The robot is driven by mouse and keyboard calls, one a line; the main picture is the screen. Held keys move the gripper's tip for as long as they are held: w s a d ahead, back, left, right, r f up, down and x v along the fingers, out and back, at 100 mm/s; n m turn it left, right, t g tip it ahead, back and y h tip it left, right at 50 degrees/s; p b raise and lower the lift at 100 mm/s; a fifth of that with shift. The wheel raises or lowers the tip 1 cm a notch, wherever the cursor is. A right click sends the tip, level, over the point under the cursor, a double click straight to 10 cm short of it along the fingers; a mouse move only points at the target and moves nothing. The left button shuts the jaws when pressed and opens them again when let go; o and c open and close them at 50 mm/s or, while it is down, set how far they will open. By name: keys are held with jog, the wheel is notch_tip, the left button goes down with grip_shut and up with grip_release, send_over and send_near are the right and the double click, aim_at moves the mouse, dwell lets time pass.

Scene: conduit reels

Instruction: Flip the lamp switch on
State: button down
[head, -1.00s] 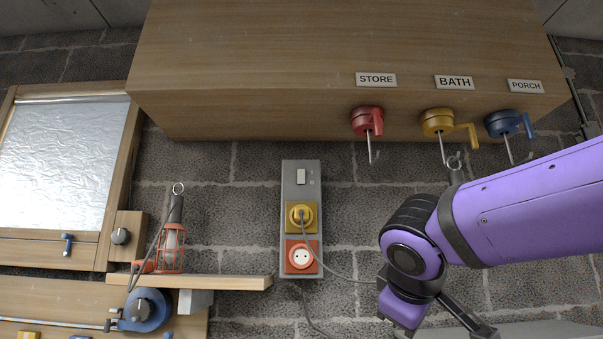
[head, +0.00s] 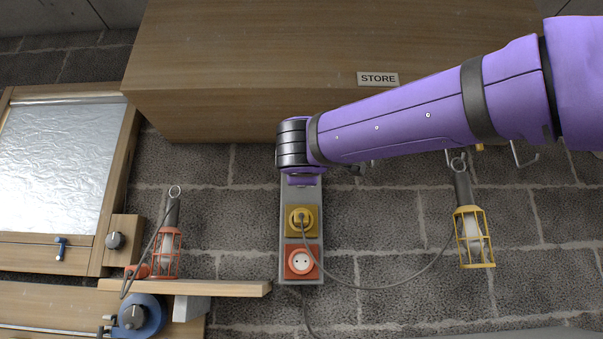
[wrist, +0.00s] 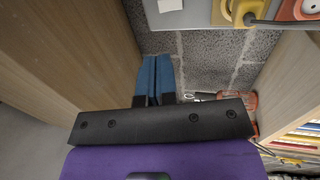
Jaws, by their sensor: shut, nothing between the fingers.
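The grey panel (head: 287,230) on the brick wall carries a yellow socket (head: 301,221) with a plug in it and an empty red socket (head: 301,262). Its white switch is hidden behind my arm in the head view. In the wrist view, the white switch (wrist: 171,5) shows at the top edge on the panel (wrist: 200,14). A cable runs from the yellow plug to a yellow caged lamp (head: 472,238), which hangs at right and looks unlit. My gripper (wrist: 157,59) has its blue fingers together and empty, below the switch in that picture. The head view hides the fingers.
A wooden cabinet (head: 220,110) overhangs the panel, with a STORE label (head: 378,79). A wooden shelf (head: 225,288) juts out at lower left; a red caged lamp (head: 167,250) and a red plug are there. The loose cable (head: 375,287) crosses the wall below my arm.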

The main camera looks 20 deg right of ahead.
jog(key=shift+w, duration=0.1)
jog(key=x, duration=1.3)
jog(key=shift+w+d, duration=0.15)
jog(key=shift+w, duration=0.25)
jog(key=shift+w+d+r, duration=0.1)
jog(key=shift+w+r, duration=0.05)
jog(key=shift+w, duration=0.05)
jog(key=shift+s, duration=0.1)
